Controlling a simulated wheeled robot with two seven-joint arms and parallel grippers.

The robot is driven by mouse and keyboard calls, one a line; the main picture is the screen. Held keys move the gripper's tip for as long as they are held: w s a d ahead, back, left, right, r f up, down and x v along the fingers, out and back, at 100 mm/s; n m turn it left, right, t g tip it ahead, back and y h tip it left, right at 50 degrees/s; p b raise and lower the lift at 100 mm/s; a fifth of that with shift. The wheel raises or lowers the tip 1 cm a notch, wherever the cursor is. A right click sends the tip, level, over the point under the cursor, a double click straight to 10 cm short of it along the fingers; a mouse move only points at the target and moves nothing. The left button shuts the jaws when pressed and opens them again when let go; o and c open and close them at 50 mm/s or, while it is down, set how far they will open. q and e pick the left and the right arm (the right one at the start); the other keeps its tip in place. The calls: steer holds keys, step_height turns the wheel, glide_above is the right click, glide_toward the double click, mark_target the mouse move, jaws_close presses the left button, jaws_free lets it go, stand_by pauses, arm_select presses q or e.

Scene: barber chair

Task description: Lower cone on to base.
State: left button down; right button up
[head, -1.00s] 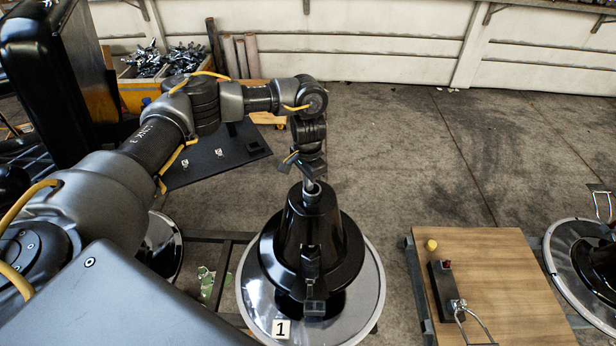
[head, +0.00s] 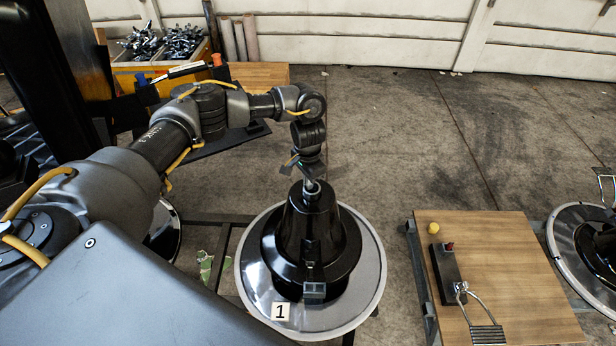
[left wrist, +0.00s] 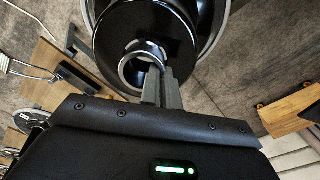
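The cone (head: 300,225) is glossy black with a wide lower skirt and a metal ring at its top. It stands upright over the round silver-rimmed base (head: 255,290) marked "1". Its skirt covers the middle of the base; whether it touches fully underneath is hidden. My left gripper (head: 310,184) is above the cone's top. In the left wrist view its two fingers (left wrist: 161,88) are close together at the edge of the cone's metal ring (left wrist: 140,66), gripping its wall. My right gripper is in neither view.
A wooden-topped cart (head: 500,265) with a yellow knob, a black bar and a metal-handled part stands at right. Another round base (head: 580,235) is at the right edge. Bins of metal parts (head: 165,45) stand at back left. Floor behind the cone is open.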

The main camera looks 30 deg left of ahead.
arm_select(q)
steer(key=shift+f+b, duration=3.85)
steer(key=shift+f, duration=3.85)
steer(key=shift+s+f, duration=0.2)
